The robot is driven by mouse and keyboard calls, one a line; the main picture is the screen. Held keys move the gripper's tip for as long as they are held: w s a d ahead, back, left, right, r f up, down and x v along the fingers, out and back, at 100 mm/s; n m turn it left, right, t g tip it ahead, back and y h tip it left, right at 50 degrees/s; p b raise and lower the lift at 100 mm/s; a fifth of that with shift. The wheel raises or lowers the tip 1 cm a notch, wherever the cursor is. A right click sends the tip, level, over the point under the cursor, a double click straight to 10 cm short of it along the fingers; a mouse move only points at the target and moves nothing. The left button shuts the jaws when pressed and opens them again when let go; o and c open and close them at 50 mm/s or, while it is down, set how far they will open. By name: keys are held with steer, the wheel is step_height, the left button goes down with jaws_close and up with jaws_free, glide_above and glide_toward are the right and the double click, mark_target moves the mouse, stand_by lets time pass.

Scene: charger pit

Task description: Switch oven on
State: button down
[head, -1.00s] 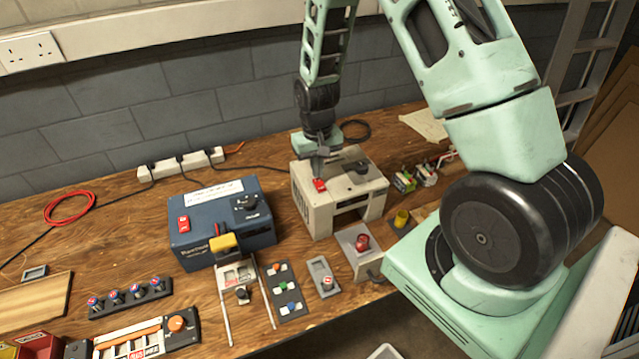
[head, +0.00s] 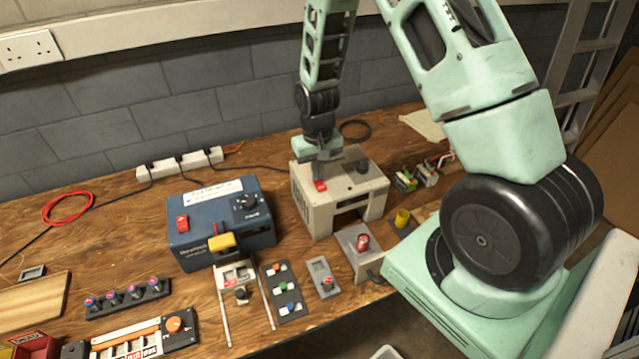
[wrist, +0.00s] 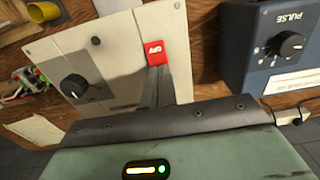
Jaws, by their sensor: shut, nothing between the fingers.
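The oven is probably the beige box (head: 322,208) with a front opening in the middle of the bench. A red rocker switch (head: 320,187) is on its top, with a black knob (head: 362,167) to its right. In the wrist view the red switch (wrist: 156,52) shows white marking, and the knob (wrist: 74,87) is at left. My gripper (head: 318,178) is shut and empty, pointing down at the switch. Its fingertips (wrist: 157,70) are at the switch's edge and hide part of it. I cannot tell whether they touch it or which way the rocker is set.
A blue box (head: 222,222) with its own red switch, knob and yellow part stands left of the beige box. A small pedestal with a red button (head: 362,242) stands in front of it. Several small switch panels line the front edge. A power strip (head: 180,163) lies behind.

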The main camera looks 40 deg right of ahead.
steer(key=shift+f, duration=0.15)
steer(key=shift+r+p, duration=2.7)
steer(key=shift+r, duration=0.85)
